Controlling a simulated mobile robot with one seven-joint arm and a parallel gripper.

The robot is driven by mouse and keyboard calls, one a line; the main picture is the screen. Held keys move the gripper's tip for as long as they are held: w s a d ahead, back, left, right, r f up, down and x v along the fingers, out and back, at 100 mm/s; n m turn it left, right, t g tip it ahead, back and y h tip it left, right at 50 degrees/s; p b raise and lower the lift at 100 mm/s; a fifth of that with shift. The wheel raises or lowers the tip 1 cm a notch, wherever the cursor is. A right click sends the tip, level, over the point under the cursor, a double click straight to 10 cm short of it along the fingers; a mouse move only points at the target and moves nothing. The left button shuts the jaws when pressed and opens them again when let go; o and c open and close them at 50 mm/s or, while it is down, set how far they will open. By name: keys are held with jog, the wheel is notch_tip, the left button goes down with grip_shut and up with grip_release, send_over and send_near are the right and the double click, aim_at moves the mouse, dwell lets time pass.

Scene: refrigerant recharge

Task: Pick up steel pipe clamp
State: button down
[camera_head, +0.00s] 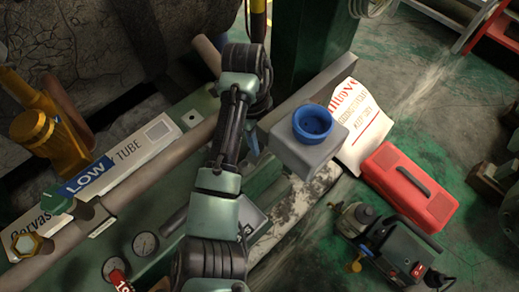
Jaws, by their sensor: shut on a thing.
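My arm rises through the middle of the picture and bends over at the top. My gripper (253,143) points down just left of a grey block with a blue round cap. Only a small bluish part of the gripper shows, and my own wrist covers most of it. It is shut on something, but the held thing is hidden. I cannot make out a steel pipe clamp for certain anywhere in this view.
The grey block (292,155) with its blue cap (313,122) is close to the gripper's right. A long pipe (160,178) runs along the green machine, with gauges (145,244) below. A red case (410,185) and a pump (385,240) stand on the floor at right.

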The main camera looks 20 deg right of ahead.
dwell(0.8)
notch_tip(320, 180, up, 18)
jog(key=p, duration=1.2)
jog(key=c, duration=1.3)
grip_release()
grip_shut()
notch_tip(320, 180, up, 12)
jog(key=p, duration=1.2)
jog(key=shift+p, duration=0.3)
